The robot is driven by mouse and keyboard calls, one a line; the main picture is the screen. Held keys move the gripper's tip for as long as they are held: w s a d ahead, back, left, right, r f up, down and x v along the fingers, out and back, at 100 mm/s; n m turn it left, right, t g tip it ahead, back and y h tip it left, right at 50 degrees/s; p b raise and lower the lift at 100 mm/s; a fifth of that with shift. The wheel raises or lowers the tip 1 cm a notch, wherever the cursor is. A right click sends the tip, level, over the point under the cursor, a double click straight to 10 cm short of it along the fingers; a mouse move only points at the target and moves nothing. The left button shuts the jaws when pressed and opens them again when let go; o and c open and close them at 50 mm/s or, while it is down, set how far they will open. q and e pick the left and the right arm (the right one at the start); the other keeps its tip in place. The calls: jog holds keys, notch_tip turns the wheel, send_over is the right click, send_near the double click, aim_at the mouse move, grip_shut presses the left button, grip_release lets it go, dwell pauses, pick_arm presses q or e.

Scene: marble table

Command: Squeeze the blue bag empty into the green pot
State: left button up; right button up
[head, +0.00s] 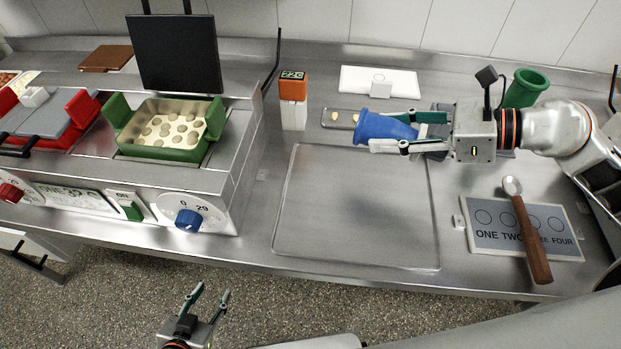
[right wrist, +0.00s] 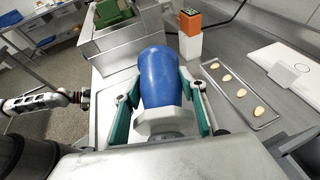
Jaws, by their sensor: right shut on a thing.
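The blue bag (head: 380,127) is held by my right gripper (head: 408,132), whose fingers are shut on its sides. It is above the back of the steel worktop, lying roughly level with its closed-looking blue end pointing left. In the right wrist view the blue bag (right wrist: 158,78) sits between both fingers. The green pot (head: 165,148) stands on the stove at the left, well apart from the bag. It holds a pale filling with several round pieces. My left gripper (head: 207,300) is open and empty, low in front of the counter.
An orange-topped timer (head: 293,88) stands between pot and bag. A black upright panel (head: 175,52) is behind the pot. A small tray (head: 340,118) with pale pieces lies behind the bag. A green cup (head: 525,87) and a wooden-handled spoon (head: 529,235) are at right. The cutting board (head: 350,215) is bare.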

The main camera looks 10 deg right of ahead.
jog(key=s+a+r+n+g+y, duration=0.1)
jog(key=s+a+r+n+g, duration=0.2)
jog(key=a+r, duration=0.5)
jog(key=shift+a+r, duration=0.15)
jog(key=shift+r, duration=0.95)
jog(key=shift+s+y, duration=0.1)
jog(key=shift+y, duration=0.2)
notch_tip(320, 180, down, 15)
jog(key=shift+f+b, duration=0.15)
jog(key=shift+b, duration=0.35)
jog(key=shift+f, duration=2.15)
